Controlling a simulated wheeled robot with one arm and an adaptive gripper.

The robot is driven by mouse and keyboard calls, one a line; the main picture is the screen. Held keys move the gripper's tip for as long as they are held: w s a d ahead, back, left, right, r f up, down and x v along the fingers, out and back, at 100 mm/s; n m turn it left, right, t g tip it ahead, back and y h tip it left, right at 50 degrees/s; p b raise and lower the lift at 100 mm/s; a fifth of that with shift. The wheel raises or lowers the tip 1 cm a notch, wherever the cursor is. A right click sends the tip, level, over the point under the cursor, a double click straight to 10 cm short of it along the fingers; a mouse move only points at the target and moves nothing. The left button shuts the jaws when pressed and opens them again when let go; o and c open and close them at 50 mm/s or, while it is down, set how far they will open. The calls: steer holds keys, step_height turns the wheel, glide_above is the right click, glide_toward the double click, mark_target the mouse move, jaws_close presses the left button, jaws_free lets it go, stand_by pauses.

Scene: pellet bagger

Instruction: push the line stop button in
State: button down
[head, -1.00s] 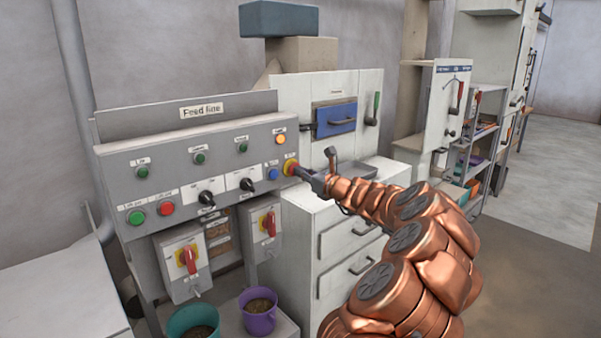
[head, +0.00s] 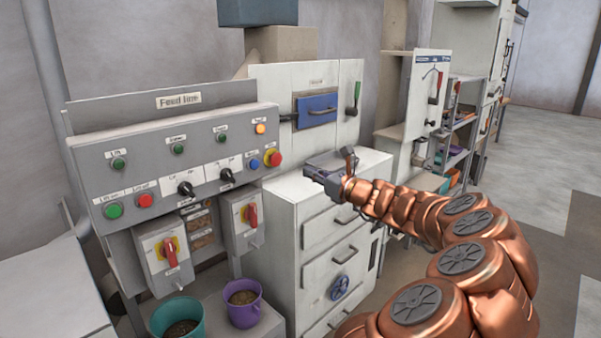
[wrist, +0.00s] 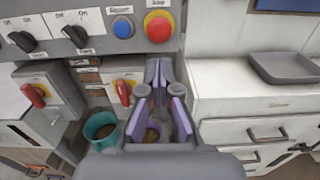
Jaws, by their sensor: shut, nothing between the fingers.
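The line stop button is a red mushroom knob (head: 273,157) on a yellow ring at the right end of the grey Feed line panel (head: 150,165). In the wrist view the red button (wrist: 158,26) shows at the top, just beyond the fingertips, with nothing covering it. My gripper (head: 308,173) is shut and empty, to the right of the button in the head view and apart from it. In the wrist view my gripper (wrist: 160,66) points toward the panel below the button.
A blue button (wrist: 122,27) sits just left of the red one. Rotary switches (head: 186,189) and red-handled isolators (head: 169,250) are further left and below. A white drawer cabinet (head: 325,215) stands right, with a grey tray (wrist: 285,67) on top. Teal and purple buckets (head: 243,303) stand below.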

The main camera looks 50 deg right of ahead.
steer(key=shift+s+a, duration=0.15)
steer(key=shift+s, duration=1)
steer(key=shift+w, duration=0.1)
steer(key=w+a+r+n+g+y, duration=0.1)
steer(key=w+a+n+y, duration=0.45)
steer(key=a, duration=0.65)
steer(key=a+f+n+g+y, duration=0.25)
steer(key=a+n, duration=0.25)
steer(key=a, duration=0.5)
steer(key=s+a+f+n+g+y, duration=0.1)
steer(key=a+n+g, duration=0.3)
steer(key=a, duration=0.6)
steer(key=a+f+n+g+y, duration=0.1)
steer(key=a+n+g+y, duration=0.1)
steer(key=a+n, duration=0.6)
steer(key=s+a+f+n+g+h, duration=0.2)
steer(key=s+a+f+n+g, duration=0.55)
steer(key=s+a, duration=0.55)
steer(key=s+d+f+n+g+h, duration=0.1)
steer(key=s+d+f+n+h, duration=0.1)
steer(key=s, duration=0.6)
steer(key=s+d+f+n+g+h, duration=0.1)
steer(key=s+d+f+n+h, duration=0.2)
steer(key=s, duration=0.5)
steer(key=shift+d+f+n+g+h, duration=0.4)
steer(key=shift+d+n+h, duration=0.4)
steer(key=shift+n+h, duration=0.3)
